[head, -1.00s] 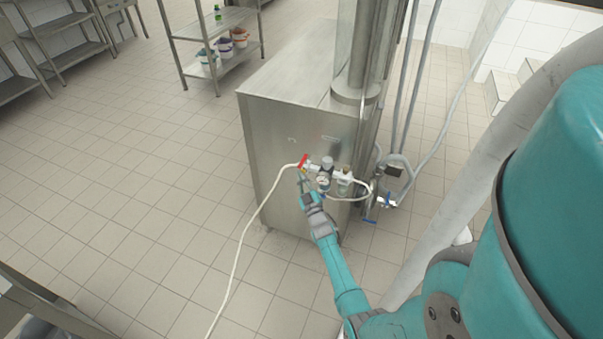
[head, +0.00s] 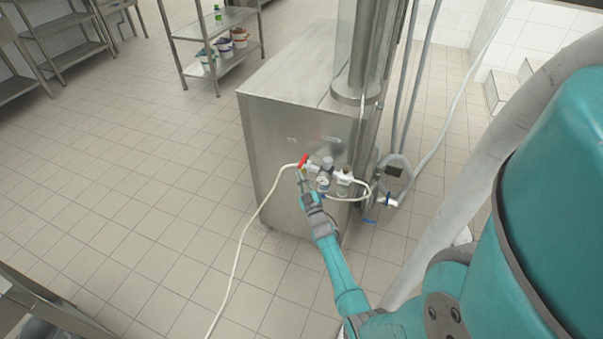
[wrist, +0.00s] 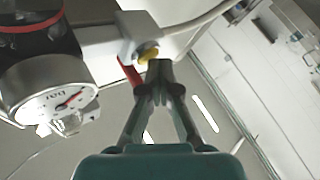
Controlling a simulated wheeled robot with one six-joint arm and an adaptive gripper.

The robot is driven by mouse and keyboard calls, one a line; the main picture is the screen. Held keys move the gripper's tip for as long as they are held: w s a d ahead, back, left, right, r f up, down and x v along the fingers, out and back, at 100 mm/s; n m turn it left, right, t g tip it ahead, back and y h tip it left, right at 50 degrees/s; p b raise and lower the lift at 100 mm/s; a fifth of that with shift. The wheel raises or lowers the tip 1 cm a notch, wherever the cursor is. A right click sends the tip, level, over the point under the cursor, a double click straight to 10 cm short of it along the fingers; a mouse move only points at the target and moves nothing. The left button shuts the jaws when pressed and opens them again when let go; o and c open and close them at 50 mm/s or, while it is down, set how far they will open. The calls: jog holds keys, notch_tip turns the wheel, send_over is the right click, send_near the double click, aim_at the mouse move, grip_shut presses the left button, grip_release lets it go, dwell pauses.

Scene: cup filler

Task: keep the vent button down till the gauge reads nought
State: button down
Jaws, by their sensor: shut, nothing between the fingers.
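The vent button, a yellow knob (wrist: 148,52), sits on the underside of a white fitting in the wrist view. My gripper (wrist: 159,66) is shut and empty, with its fingertips right at the button. I cannot tell whether they touch it or hold it down. The gauge (wrist: 52,103) is at the left, its dial tilted and upside down. Its red needle shows, but the figures are too small to read. In the head view my gripper (head: 301,180) is just below the red handle (head: 302,161) and left of the gauge (head: 323,182). The button cannot be made out there.
The steel cabinet (head: 283,130) stands behind the valve fittings. A white hose (head: 248,225) runs from the fittings down to the floor. Grey pipes (head: 413,80) rise at the right. A shelf with small buckets (head: 224,46) is farther back. The tiled floor at the left is clear.

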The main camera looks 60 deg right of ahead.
dwell(0.4)
jog(key=shift+a, duration=0.85)
jog(key=shift+s+a, duration=0.15)
jog(key=shift+a, duration=1.1)
jog(key=shift+s+a, duration=0.1)
jog(key=shift+a, duration=1.15)
